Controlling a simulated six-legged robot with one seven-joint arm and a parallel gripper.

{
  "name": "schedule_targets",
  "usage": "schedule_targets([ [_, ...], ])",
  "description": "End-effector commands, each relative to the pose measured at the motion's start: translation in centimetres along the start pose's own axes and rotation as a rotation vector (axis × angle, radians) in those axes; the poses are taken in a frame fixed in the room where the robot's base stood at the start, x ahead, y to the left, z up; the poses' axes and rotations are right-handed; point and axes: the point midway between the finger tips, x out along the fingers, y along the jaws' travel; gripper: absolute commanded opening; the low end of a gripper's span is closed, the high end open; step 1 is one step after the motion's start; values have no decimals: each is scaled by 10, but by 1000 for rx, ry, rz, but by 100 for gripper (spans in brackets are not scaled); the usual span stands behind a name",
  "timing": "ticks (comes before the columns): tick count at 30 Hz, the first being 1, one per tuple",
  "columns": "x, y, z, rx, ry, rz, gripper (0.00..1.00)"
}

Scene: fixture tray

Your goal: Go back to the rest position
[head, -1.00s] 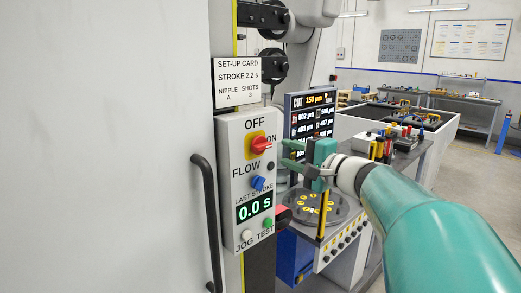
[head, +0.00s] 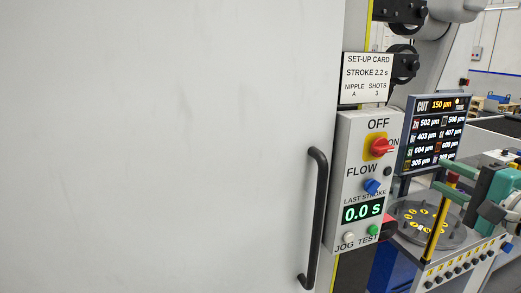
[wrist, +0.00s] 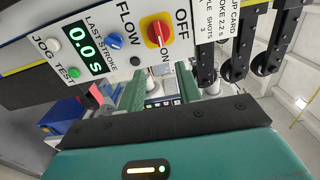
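My gripper (head: 440,175) is at the right edge of the head view, just right of the control box (head: 341,190). Its two green fingers are apart with nothing between them; the wrist view also shows the gap between them (wrist: 160,88). On the box, the red switch (head: 380,147) has its handle toward ON. The blue FLOW knob (head: 372,187) is below it, and the display (head: 363,211) reads 0.0 S. The wrist view shows the box (wrist: 97,67) close by at upper left. Most of my arm is outside the head view.
A large pale panel (head: 150,140) with a black handle (head: 315,215) fills the left. A round fixture tray (head: 415,236) with yellow pieces lies below my gripper. A screen (head: 433,130) stands behind, and a set-up card (head: 368,76) hangs above the box.

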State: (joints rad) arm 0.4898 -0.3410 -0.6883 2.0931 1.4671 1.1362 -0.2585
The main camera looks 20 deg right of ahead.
Motion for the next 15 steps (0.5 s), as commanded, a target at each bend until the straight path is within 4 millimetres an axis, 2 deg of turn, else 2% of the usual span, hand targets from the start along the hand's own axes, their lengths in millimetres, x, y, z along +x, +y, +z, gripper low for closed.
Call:
schedule_targets([
  [4,7,5,11,-8,-28,24,35],
  [7,23,20,41,-37,-105,94,35],
  [11,47,56,111,-133,-273,255,35],
  [12,52,70,136,-179,-332,313,35],
  [15,55,106,196,-327,-476,459,35],
])
